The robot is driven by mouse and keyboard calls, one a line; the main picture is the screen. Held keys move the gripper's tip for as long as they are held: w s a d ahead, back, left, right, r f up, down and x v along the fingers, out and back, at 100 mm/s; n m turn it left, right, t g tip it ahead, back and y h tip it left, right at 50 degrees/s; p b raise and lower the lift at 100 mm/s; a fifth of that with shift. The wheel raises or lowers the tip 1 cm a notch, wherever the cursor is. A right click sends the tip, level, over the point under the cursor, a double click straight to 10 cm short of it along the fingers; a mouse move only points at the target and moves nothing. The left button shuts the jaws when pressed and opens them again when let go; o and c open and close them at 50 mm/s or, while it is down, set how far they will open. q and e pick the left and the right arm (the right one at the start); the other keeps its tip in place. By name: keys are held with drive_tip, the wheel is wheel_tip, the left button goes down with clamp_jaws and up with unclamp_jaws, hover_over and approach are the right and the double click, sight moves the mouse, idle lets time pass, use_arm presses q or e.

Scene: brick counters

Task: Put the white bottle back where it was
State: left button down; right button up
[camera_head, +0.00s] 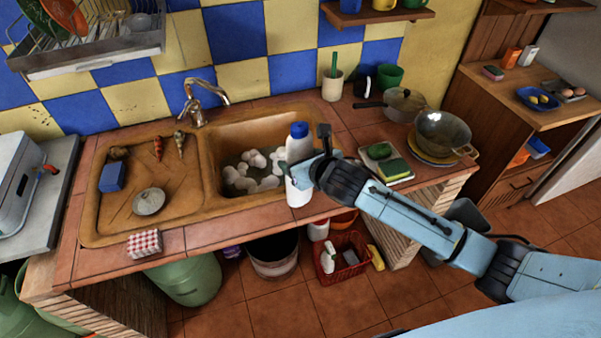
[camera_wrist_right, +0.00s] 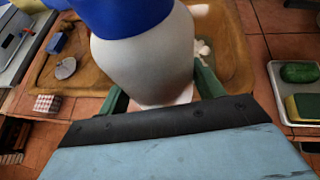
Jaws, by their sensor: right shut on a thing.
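The white bottle (camera_head: 298,150) with a blue cap stands upright in the head view, in front of the right side of the sink. My right gripper (camera_head: 302,174) is shut on it from the right. In the right wrist view the bottle (camera_wrist_right: 147,60) fills the space between the green fingers (camera_wrist_right: 160,92), with its blue top cut off by the frame. I cannot tell whether its base touches the counter edge or hangs just above it. My left gripper is not in view.
The sink basin (camera_head: 222,122) holds white foam. A tray (camera_head: 401,178) with a sponge and a green item lies right of the gripper. A checked cloth (camera_head: 144,243) lies at the front left. Below are a bucket (camera_head: 273,268) and a red basket (camera_head: 354,280) holding bottles.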

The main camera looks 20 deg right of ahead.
wheel_tip(320, 180, down, 4)
drive_tip(key=shift+r, duration=0.2)
drive_tip(key=shift+f, duration=0.15)
drive_tip(key=o, duration=1.1)
drive_tip(key=v, duration=1.2)
